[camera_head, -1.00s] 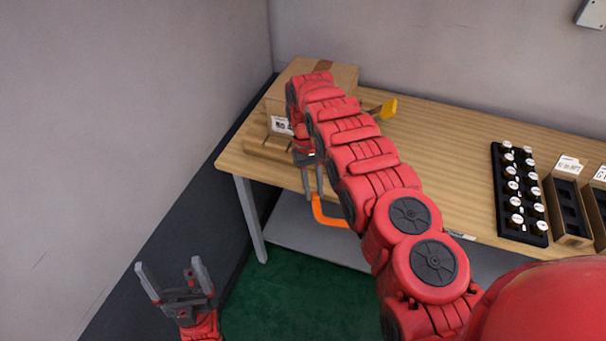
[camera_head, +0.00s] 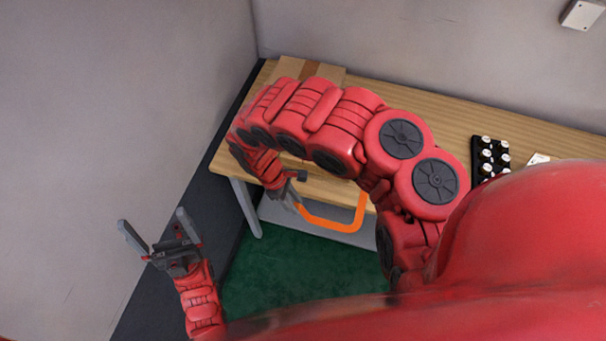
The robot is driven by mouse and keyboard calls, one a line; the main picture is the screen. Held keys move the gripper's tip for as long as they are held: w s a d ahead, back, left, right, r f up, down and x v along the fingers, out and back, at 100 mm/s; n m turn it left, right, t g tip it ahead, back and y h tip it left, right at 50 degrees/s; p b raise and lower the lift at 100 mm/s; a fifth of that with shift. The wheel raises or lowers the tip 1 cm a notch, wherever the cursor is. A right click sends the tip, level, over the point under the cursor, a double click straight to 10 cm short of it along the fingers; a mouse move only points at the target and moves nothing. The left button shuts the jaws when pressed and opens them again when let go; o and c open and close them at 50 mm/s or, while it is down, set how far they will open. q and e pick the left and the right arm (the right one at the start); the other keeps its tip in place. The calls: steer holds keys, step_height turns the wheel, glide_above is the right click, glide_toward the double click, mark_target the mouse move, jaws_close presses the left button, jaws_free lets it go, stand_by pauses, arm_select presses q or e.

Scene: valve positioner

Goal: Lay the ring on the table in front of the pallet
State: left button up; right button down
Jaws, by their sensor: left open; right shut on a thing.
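The orange ring (camera_head: 330,222) shows as an open curve in front of the table's front edge, against the grey lower shelf. Its upper part is hidden or out of sight behind my arm. My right gripper (camera_head: 294,200) is shut on the ring's left end. My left gripper (camera_head: 152,226) is open and empty, low at the left, well away from the table. The wooden table (camera_head: 420,103) runs along the back wall. The pallet is hidden behind my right arm.
A cardboard box (camera_head: 292,68) stands at the table's back left, mostly hidden by my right arm. A black rack (camera_head: 477,170) with several white-topped items is at the right. The table's middle back looks clear. A table leg (camera_head: 246,207) stands at the left.

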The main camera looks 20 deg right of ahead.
steer(key=w+d+b, duration=0.2)
steer(key=w, duration=0.1)
steer(key=w+d+f+b, duration=0.1)
steer(key=w+d+b, duration=0.1)
steer(key=w, duration=0.1)
steer(key=w+d+f+b, duration=0.1)
steer(key=w+d+b, duration=0.1)
steer(key=w+b, duration=0.1)
steer(key=shift+d, duration=0.4)
steer(key=shift+w+d+r, duration=0.15)
steer(key=shift+d+r, duration=0.05)
steer(key=shift+d, duration=0.05)
steer(key=shift+f+b, duration=1.5)
steer(key=shift+f, duration=0.3)
steer(key=c, duration=0.9)
jaws_free()
steer(key=shift+r, duration=0.2)
steer(key=b+v, duration=0.1)
steer(key=v, duration=0.3)
steer(key=shift+w+r, duration=0.15)
steer(key=shift+w, duration=0.05)
steer(key=shift+v, duration=3.85)
